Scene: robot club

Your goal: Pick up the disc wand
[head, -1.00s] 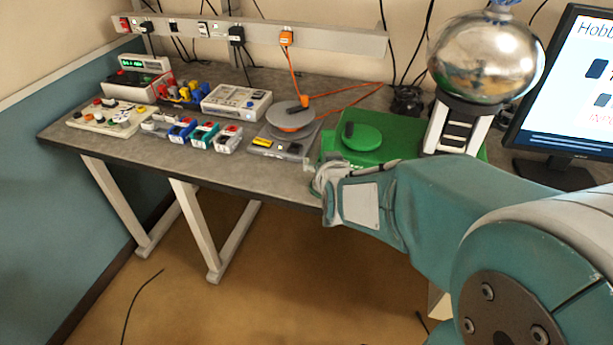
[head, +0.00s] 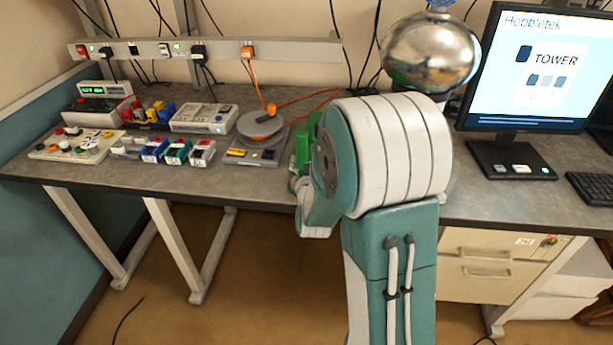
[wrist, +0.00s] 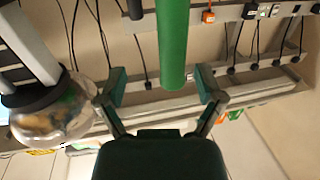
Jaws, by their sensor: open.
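A long green, round-ended shape (wrist: 172,45) comes down from the top of the wrist view between the fingers of my gripper (wrist: 161,84). It may be part of the disc wand, but I cannot tell. The fingers are open, with a gap on each side of it. A dark stub (wrist: 134,9) shows to its left. In the head view an upright green piece (head: 302,150) shows at the left of my arm. The flat green disc with a dark handle, visible earlier, is hidden behind my arm there.
A shiny metal sphere (head: 431,52) stands close behind my arm; it also shows in the wrist view (wrist: 55,115). A grey disc with an orange cable (head: 262,125) lies left of my arm. Several boxes fill the left of the table. A monitor (head: 530,65) stands at right.

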